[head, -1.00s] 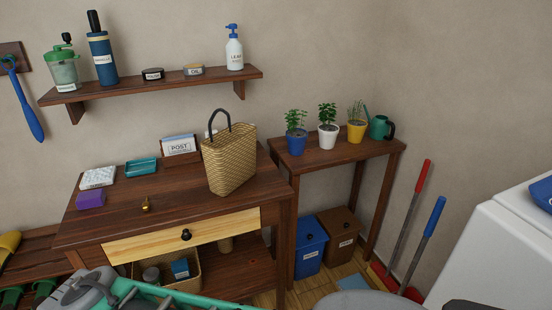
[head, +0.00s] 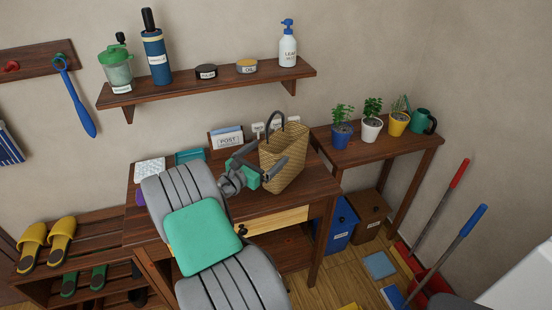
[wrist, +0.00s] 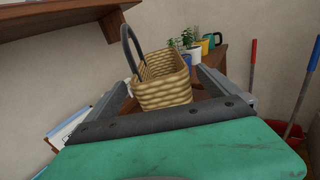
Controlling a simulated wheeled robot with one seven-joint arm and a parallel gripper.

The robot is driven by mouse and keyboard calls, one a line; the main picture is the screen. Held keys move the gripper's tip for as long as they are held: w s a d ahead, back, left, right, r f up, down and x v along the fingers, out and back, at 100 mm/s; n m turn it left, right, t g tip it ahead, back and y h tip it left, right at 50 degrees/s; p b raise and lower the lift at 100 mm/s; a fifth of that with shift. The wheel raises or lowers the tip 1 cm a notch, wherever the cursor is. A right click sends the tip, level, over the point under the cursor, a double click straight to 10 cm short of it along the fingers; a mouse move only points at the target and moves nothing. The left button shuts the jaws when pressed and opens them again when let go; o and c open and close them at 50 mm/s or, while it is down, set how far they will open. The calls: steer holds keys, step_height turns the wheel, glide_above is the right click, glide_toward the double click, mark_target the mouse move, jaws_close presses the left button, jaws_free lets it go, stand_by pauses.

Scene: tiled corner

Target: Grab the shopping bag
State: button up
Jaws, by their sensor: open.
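The shopping bag (head: 284,165) is a tan woven bag with a dark arched handle, standing upright on the right part of the dark wooden desk (head: 322,186). My gripper (head: 272,150) is open at the bag's left side, and one finger crosses in front of its lower left face. In the wrist view the bag (wrist: 163,88) shows between the two spread fingers of my gripper (wrist: 164,80), with its handle rising at the left. I cannot tell whether a finger touches the bag.
A post holder (head: 228,139) stands behind my gripper. A wall shelf (head: 215,88) with bottles and tins hangs above. A side table (head: 375,148) with potted plants and a green watering can stands right of the bag. Bins (head: 341,225) stand below.

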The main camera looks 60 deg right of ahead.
mark_target(281, 145)
steer(key=shift+s+f+b, duration=0.25)
steer(key=shift+f+b, duration=0.15)
steer(key=shift+f, duration=0.35)
steer(key=s+d+p, duration=0.1)
steer(key=d+p, duration=0.1)
steer(key=d, duration=0.6)
steer(key=shift+a, duration=0.1)
steer(key=c, duration=1.9)
steer(key=shift+w, duration=0.1)
steer(key=shift+c, duration=0.6)
